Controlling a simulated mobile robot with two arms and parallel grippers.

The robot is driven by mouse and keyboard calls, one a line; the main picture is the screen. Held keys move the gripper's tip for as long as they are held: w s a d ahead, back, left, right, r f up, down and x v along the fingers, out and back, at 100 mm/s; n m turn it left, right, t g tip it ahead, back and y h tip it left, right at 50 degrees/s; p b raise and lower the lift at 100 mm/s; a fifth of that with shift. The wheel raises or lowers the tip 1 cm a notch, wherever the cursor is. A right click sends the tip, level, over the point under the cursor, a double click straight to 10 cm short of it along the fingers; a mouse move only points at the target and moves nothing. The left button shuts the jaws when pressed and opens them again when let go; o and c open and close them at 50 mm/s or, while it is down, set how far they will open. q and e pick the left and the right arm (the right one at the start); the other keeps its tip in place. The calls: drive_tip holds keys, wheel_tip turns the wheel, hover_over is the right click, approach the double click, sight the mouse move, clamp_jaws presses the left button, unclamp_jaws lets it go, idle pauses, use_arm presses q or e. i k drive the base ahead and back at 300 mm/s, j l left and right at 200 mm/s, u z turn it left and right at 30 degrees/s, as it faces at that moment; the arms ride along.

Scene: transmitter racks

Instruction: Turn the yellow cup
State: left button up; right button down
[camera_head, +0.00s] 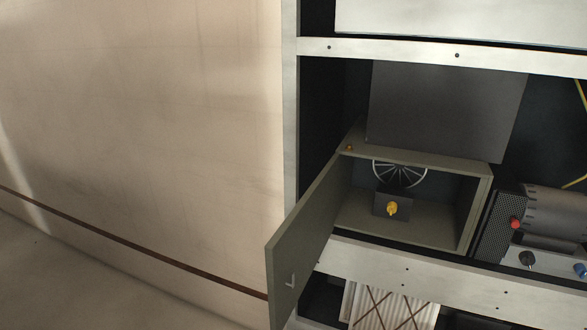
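A small yellow knob-like piece (392,208), which looks like the yellow cup, sits on the front of a dark block (383,199). The block stands inside an open grey box (462,205) in the rack. A spoked wheel or fan grille (400,174) shows behind and above the block. The box's door (306,240) hangs open toward the lower left. Neither of my grippers is in view.
A pale rack post (291,120) and crossbars (400,285) frame the box. A motor-like cylinder (556,212) with a red knob (515,223) is at right. The open door borders the box's left side. A bare beige wall (140,120) fills the left.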

sight(391, 207)
drive_tip(key=i+j+z, duration=0.15)
drive_tip(key=z, duration=0.6)
drive_tip(key=i+j+z, duration=0.1)
drive_tip(key=j, duration=0.25)
drive_tip(key=i+j+z, duration=0.1)
drive_tip(key=j, duration=0.25)
drive_tip(key=i+j+z, duration=0.1)
drive_tip(key=j, duration=0.3)
drive_tip(key=i+j+z, duration=0.15)
drive_tip(key=j, duration=0.25)
drive_tip(key=i+j+z, duration=0.1)
drive_tip(key=j, duration=0.3)
